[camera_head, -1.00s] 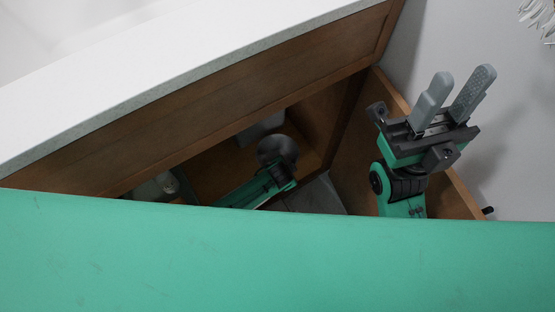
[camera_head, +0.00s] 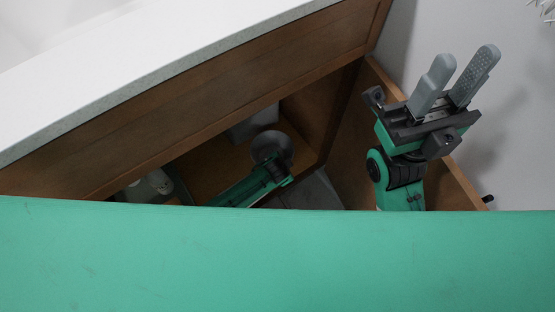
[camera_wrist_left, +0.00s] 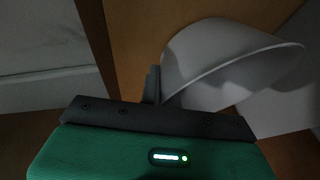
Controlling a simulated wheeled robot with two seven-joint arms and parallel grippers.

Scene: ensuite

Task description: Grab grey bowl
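The grey bowl (camera_head: 270,146) is inside the open wooden cabinet in the head view, in shadow at the end of my left arm. In the left wrist view the bowl (camera_wrist_left: 225,62) is large, tilted and close against my left gripper (camera_wrist_left: 154,86). One dark finger shows at the bowl's near edge; the other is hidden by the bowl. The gripper appears shut on the bowl's rim. In the head view my left gripper (camera_head: 277,168) is dark and partly covered by the bowl. My right gripper (camera_head: 452,80) is raised outside the cabinet, open and empty, fingers apart.
A white countertop (camera_head: 150,62) overhangs the cabinet. A grey box-like thing (camera_head: 254,122) is behind the bowl, and pale containers (camera_head: 150,184) stand at the left inside. The open wooden door (camera_head: 357,150) is right of the opening, near my right arm. A wall is beyond.

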